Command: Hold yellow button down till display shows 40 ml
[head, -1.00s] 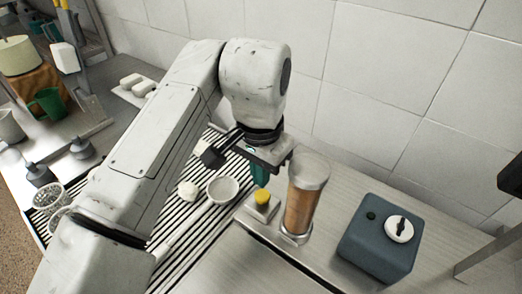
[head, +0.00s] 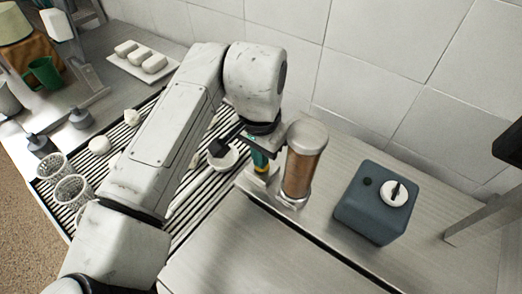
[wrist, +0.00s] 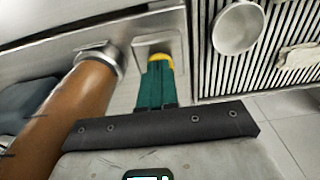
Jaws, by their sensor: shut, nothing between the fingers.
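The yellow button (head: 262,169) sits on a small metal block at the base of a clear cylinder of brown contents (head: 300,172). My gripper (head: 258,160) is shut and empty, pointing down with its green fingertips at the button. In the wrist view, the fingertips (wrist: 158,66) overlap the near side of the button (wrist: 160,57), hiding part of it. I cannot tell whether the button is pressed in. The cylinder (wrist: 72,105) stands close beside the fingers. A small lit panel (wrist: 148,176) shows at the wrist view's bottom edge; no number is readable.
A blue-grey box with a white knob (head: 375,203) stands to the right. A pale ladle (head: 222,160) lies on the slatted rack behind the gripper. Perforated baskets (head: 72,188) and a white tray of pale blocks (head: 143,64) are at left. The front counter is clear.

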